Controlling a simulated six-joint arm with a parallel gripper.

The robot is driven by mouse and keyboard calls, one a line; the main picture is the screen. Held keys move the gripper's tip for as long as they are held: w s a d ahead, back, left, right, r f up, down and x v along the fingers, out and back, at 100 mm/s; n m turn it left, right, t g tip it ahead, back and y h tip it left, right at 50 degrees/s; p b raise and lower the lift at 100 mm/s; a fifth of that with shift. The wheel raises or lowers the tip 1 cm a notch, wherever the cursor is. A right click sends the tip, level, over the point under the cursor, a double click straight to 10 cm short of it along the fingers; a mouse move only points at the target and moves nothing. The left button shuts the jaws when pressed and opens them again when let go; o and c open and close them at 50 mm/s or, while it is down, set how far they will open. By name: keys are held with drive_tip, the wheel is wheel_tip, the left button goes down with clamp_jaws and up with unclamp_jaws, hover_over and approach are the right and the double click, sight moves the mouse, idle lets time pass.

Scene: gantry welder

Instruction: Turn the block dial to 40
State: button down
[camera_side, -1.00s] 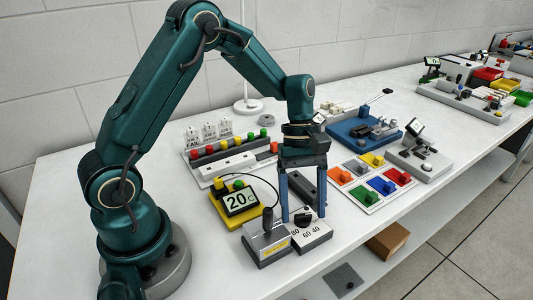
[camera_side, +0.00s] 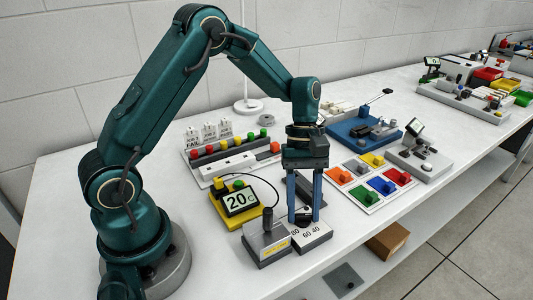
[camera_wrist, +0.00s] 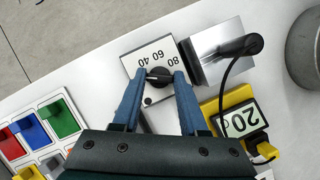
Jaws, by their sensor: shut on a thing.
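The block dial is a black knob (camera_wrist: 158,76) on a light grey block (camera_wrist: 150,58) printed with 40, 60 and 80. In the side view the dial block (camera_side: 317,238) stands near the table's front edge, with the knob partly hidden between my fingers. My gripper (camera_side: 304,218) points straight down over it. In the wrist view my gripper (camera_wrist: 158,78) has its two blue fingers on either side of the knob, shut on it. The knob's white pointer mark is too small to read surely. A yellow display unit (camera_side: 240,202) reads 20 °C.
A grey metal block with a black-handled probe (camera_side: 266,238) stands directly left of the dial block. A panel of coloured blocks (camera_side: 370,183) lies to the right. A rack with coloured knobs (camera_side: 230,155) is behind. The table's front edge is close.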

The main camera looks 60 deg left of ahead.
drive_tip(key=m+g+y, duration=0.1)
drive_tip(key=m, duration=0.3)
drive_tip(key=shift+w+d, duration=0.1)
drive_tip(key=shift+m+g+y, duration=0.4)
drive_tip(key=shift+m+y, duration=0.2)
drive_tip(key=shift+m, duration=1.3)
drive_tip(key=shift+c, duration=2.2)
unclamp_jaws()
drive_tip(key=shift+v, duration=2.6)
drive_tip(key=shift+w+d+r, duration=0.1)
